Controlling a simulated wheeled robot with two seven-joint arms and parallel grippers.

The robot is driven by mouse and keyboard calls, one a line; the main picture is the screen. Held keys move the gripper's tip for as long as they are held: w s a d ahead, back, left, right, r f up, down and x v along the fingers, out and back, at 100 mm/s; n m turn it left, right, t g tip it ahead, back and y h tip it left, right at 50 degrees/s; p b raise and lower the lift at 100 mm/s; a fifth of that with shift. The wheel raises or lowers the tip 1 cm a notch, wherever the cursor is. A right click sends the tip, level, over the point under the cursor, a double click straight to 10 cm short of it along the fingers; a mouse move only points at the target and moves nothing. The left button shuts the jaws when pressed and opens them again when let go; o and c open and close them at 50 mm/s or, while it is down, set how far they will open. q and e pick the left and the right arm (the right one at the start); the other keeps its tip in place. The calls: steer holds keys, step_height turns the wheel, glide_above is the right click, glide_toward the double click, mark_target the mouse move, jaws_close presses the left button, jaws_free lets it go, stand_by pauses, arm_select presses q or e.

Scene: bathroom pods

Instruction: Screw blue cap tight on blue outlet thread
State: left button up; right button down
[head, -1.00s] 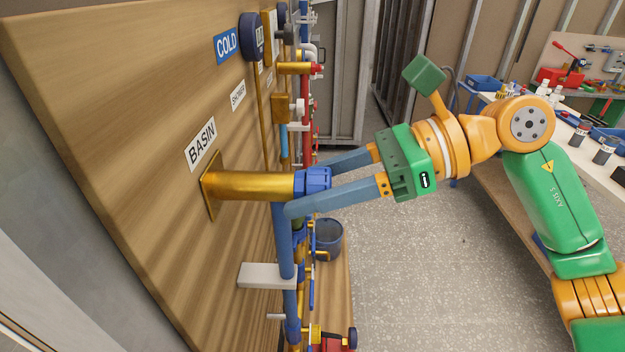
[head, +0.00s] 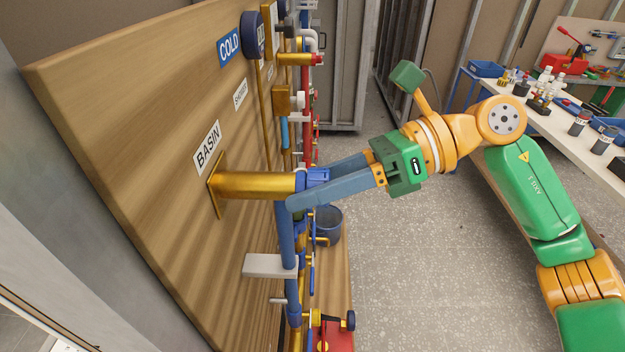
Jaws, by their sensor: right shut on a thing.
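The basin outlet (head: 250,185) is a brass pipe standing straight out from the wooden panel, next to the "BASIN" label (head: 208,148). The blue cap (head: 316,178) sits at the outer end of this pipe, in line with it. My right gripper (head: 305,190) is shut on the blue cap, one finger on its far side and one on its near side. The near finger hides part of the cap. The thread is hidden, so I cannot tell how far the cap is on it. My left gripper is not in view.
A blue vertical pipe (head: 286,235) runs just below the cap, with a pale bracket (head: 268,265) under it. Other valves and pipes crowd the panel's far part. A dark bucket (head: 327,225) stands on the floor.

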steer(key=shift+r, duration=0.2)
steer(key=shift+r+m+p, duration=0.15)
steer(key=shift+m+p, duration=0.25)
steer(key=shift+p, duration=0.25)
steer(key=shift+m+g+p, duration=0.6)
steer(key=shift+m+p, duration=0.1)
steer(key=shift+p, duration=0.15)
steer(key=shift+f, duration=0.2)
steer(key=shift+c, duration=2.3)
jaws_free()
steer(key=shift+w+f, duration=0.1)
